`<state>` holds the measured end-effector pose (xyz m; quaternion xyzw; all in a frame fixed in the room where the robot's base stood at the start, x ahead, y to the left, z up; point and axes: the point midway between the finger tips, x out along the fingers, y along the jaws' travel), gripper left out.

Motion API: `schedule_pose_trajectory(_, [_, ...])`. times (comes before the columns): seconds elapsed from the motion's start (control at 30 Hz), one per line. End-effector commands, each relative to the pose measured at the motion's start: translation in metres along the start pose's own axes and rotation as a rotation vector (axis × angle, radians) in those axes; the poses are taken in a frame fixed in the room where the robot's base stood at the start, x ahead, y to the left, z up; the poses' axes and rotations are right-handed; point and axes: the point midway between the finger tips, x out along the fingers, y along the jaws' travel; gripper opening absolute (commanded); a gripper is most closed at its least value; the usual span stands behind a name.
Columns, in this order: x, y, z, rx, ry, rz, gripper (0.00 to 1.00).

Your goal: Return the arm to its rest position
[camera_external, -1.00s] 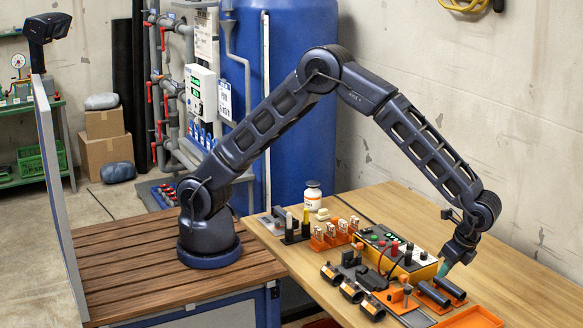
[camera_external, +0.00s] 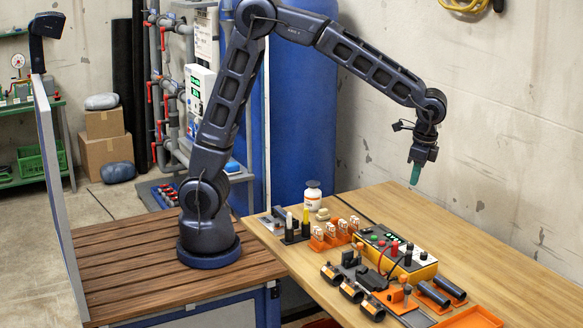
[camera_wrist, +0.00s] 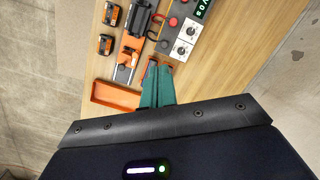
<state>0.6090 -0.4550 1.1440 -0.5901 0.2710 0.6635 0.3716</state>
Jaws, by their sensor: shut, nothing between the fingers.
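My gripper (camera_external: 415,174) hangs fingers down, high above the right part of the wooden table (camera_external: 352,208) in the external view. Its green fingers are together and hold nothing. In the wrist view my gripper (camera_wrist: 157,72) shows its closed green fingertips over the table's parts. My arm stands raised on its base and bends over at the elbow toward the table. No part of the arm touches the table or anything on it.
Below lie a yellow control box (camera_external: 414,270), two black cylinders (camera_external: 442,290), an orange tray (camera_external: 472,318) and several orange-black pieces (camera_external: 350,290). A blue tank (camera_external: 305,110) and the wall stand behind. Space around the gripper is clear.

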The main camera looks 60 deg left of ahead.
Motion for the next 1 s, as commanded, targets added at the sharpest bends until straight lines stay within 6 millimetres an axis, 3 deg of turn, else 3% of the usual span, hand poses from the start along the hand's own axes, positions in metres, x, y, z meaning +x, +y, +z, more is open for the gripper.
schedule_pose_trajectory(0.03, [-0.009, -0.012, 0.018, -0.035, 0.018, 0.000, 0.00])
schedule_pose_trajectory(0.2, [-0.027, -0.041, 0.072, -0.141, 0.068, 0.004, 0.00])
schedule_pose_trajectory(0.5, [-0.047, -0.073, 0.170, -0.327, 0.158, 0.004, 0.00])
schedule_pose_trajectory(0.73, [-0.052, -0.083, 0.243, -0.472, 0.226, -0.001, 0.00])
schedule_pose_trajectory(1.0, [-0.048, -0.079, 0.323, -0.639, 0.309, -0.010, 0.00])
